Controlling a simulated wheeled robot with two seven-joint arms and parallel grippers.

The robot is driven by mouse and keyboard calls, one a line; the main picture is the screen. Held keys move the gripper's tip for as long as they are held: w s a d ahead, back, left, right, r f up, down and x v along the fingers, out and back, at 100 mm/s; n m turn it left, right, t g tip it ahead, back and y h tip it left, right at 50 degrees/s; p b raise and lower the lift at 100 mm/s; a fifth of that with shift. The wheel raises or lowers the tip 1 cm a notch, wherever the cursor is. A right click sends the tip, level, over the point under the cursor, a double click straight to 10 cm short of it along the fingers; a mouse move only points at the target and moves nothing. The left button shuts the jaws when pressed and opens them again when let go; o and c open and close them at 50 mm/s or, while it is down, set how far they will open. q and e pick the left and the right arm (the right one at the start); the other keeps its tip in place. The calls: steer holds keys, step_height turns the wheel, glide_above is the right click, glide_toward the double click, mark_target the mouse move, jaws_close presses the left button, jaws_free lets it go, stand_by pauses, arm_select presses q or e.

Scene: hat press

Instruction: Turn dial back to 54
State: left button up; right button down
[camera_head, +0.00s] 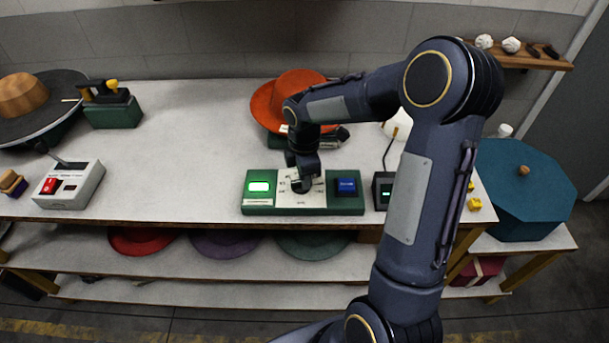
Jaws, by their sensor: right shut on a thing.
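A green control box (302,211) stands near the front edge of the table in the head view. It has a lit green display (259,187) on its left, a white dial plate (316,200) in its middle and a blue button (346,186) on its right. My right gripper (301,184) points down onto the dial plate and is shut on the dial. The dial itself is mostly hidden by the gripper, so I cannot read its setting. My left gripper is not in view.
An orange hat (284,98) sits behind the gripper. A grey box with a red switch (70,186) stands at the left. A small dark box (382,188) stands right of the control box. A blue-green octagonal box (524,195) is at the far right. The table's middle left is clear.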

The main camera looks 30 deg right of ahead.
steer(key=shift+w+r, duration=0.1)
steer(key=c, duration=1.4)
jaws_free()
steer(key=shift+o, duration=0.2)
step_height(320, 180, up, 7)
steer(key=shift+r, duration=0.4)
